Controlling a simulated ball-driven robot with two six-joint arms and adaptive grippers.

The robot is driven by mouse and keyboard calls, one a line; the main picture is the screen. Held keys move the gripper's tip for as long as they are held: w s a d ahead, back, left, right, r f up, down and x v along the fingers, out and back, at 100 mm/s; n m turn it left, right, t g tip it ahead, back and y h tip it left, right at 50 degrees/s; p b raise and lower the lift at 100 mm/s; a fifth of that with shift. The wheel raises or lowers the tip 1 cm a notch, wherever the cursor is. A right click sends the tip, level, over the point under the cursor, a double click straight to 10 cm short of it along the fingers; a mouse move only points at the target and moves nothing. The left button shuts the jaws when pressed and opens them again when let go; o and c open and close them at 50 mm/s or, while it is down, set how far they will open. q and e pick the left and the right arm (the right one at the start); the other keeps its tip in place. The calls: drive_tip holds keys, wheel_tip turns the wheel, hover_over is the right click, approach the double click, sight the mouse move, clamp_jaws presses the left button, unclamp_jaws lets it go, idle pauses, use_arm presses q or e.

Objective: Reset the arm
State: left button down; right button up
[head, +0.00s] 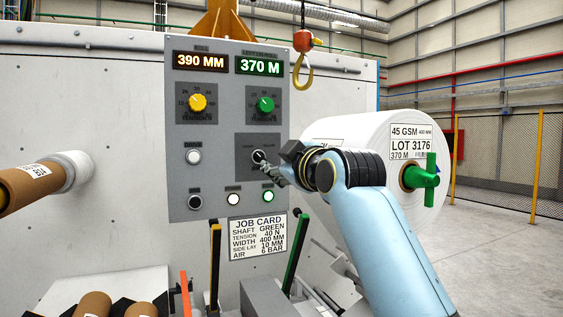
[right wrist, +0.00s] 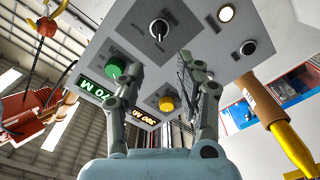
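My right gripper (head: 278,172) is in front of the grey control panel (head: 222,132), its fingertips close to the black selector switch (head: 259,157). In the right wrist view the two fingers (right wrist: 162,72) stand apart with nothing between them. The selector switch (right wrist: 159,29) shows beyond the fingertips there, and contact cannot be told. The panel also has a yellow knob (head: 198,103), a green knob (head: 265,104), a white button (head: 193,157) and a lit green button (head: 268,196). Displays read 390 MM (head: 201,61) and 370 M (head: 259,66). My left gripper is not in view.
A large white roll (head: 340,128) with a green shaft end (head: 431,179) stands right of the panel, behind my right arm. An orange hoist block with a hook (head: 302,72) hangs at the panel's upper right. A job card (head: 258,237) is below. Brown cores (head: 92,304) lie lower left.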

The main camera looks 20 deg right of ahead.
idle(0.4)
